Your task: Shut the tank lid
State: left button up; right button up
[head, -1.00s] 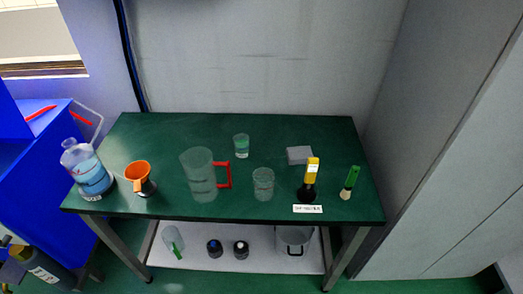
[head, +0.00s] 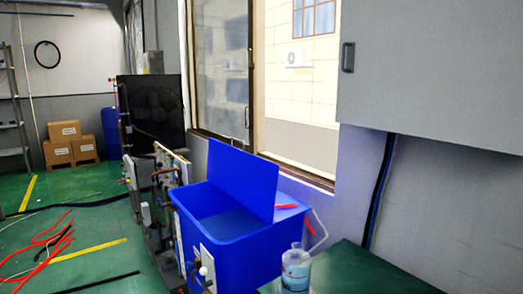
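In the head view a blue tank (head: 237,251) stands right of the middle, left of the green table. Its blue lid (head: 243,180) is raised and stands upright at the tank's top, leaving the opening (head: 215,215) on the left uncovered. Red handles or clips (head: 287,206) lie on the tank's top at the right. Neither of my grippers shows in the view.
A green table (head: 345,272) with a clear jug of blue liquid (head: 295,268) is right of the tank. Red hoses (head: 50,240) lie on the green floor at left. Cardboard boxes (head: 72,146) are at the back.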

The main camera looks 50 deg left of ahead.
aim_at(250, 179)
jog(key=u, duration=1.85)
